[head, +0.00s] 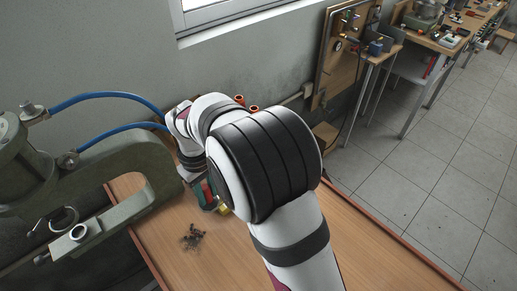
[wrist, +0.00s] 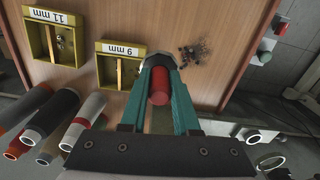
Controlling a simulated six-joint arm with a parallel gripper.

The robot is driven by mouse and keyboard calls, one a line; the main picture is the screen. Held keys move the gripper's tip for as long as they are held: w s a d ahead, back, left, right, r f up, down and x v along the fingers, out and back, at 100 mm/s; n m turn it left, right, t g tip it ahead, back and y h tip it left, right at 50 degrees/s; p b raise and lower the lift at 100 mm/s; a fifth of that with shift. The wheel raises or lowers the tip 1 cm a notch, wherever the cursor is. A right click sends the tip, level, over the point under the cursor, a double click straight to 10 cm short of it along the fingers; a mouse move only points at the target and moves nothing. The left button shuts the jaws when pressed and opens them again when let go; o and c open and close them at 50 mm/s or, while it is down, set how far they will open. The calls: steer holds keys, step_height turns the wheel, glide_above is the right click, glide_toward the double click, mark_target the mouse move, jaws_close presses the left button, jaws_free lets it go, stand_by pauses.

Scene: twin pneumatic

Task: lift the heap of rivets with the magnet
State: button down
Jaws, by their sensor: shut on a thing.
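The heap of rivets (head: 193,236) is a small dark scatter on the wooden bench, left of my arm in the head view. It also shows in the wrist view (wrist: 193,51), just right of the fingertips. My gripper (wrist: 160,66) has teal fingers shut on a red cylinder (wrist: 160,86), which looks like the magnet. The cylinder is between the fingers, apart from the heap in the picture. Its far end and its height above the bench cannot be told. In the head view my arm hides most of the gripper.
Yellow trays marked 9 mm (wrist: 122,50) and 11 mm (wrist: 50,22) sit on the bench (head: 165,250). A green press with blue hoses (head: 110,165) stands at left. Several tubes (wrist: 80,115) lie along the lower left of the wrist view.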

steer(key=s+a+f+n, duration=0.2)
steer(key=a+f, duration=0.2)
steer(key=a, duration=0.1)
steer(key=shift+s, duration=0.3)
steer(key=shift+f, duration=2.35)
steer(key=shift+f, duration=0.35)
steer(key=shift+r, duration=0.15)
step_height(320, 180, up, 7)
